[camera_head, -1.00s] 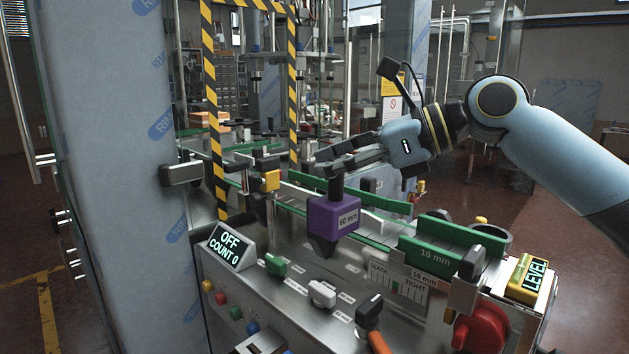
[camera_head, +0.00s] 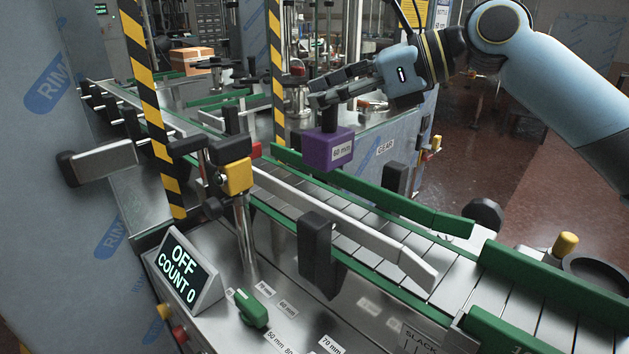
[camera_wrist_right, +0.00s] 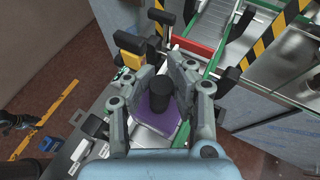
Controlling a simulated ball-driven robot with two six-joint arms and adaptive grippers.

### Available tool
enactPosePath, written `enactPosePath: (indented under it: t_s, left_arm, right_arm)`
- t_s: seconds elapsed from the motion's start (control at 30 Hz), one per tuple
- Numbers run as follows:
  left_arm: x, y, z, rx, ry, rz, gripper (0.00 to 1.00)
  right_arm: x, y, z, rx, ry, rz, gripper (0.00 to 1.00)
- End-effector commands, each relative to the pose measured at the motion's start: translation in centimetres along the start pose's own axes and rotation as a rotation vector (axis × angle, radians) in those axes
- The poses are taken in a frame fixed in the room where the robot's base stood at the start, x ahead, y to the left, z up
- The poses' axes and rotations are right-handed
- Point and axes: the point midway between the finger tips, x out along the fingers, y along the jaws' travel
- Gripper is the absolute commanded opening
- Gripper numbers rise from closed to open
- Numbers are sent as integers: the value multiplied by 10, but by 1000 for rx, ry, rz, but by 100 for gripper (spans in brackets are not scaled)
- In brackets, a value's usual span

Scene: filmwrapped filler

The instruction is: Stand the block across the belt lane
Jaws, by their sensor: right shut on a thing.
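The purple block (camera_head: 329,149), labelled 60 mm, hangs upright below my right gripper (camera_head: 322,94). That gripper is shut on the black knob (camera_head: 329,118) on the block's top. In the right wrist view the fingers (camera_wrist_right: 158,88) close around the knob (camera_wrist_right: 158,98), with the purple block (camera_wrist_right: 165,125) beneath. The belt lane (camera_head: 350,232) is a slatted metal conveyor between a white rail (camera_head: 345,215) and a green rail (camera_head: 370,192). In the head view the block appears above the lane's far side; its exact height is unclear. My left gripper is not in view.
A yellow-and-black striped frame (camera_head: 153,105) stands over the belt at the left. A yellow sensor block (camera_head: 236,176) on a post and a black rail bracket (camera_head: 316,250) stand near the lane. An OFF COUNT 0 display (camera_head: 182,271) and a green switch (camera_head: 251,307) are on the front panel.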

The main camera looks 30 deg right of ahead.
Motion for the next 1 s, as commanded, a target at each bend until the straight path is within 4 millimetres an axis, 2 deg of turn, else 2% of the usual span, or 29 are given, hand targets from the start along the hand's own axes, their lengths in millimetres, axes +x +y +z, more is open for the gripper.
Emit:
enactPosePath:
  t_s: [0.1,0.2,0.53,0.63,0.93,0.97,1.0]
  left_arm:
    - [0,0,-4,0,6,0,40]
    - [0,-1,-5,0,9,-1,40]
    - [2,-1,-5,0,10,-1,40]
    - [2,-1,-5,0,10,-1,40]
    - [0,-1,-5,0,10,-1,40]
    - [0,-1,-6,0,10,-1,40]
    - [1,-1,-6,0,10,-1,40]
  right_arm:
    - [10,2,-24,7,1,2,0]
    - [17,3,-39,5,0,1,0]
    - [33,5,-78,4,0,1,0]
    - [36,5,-83,1,0,0,0]
    - [36,5,-84,1,0,0,0]
    - [36,5,-85,1,1,1,18]
    - [36,5,-85,0,1,0,23]
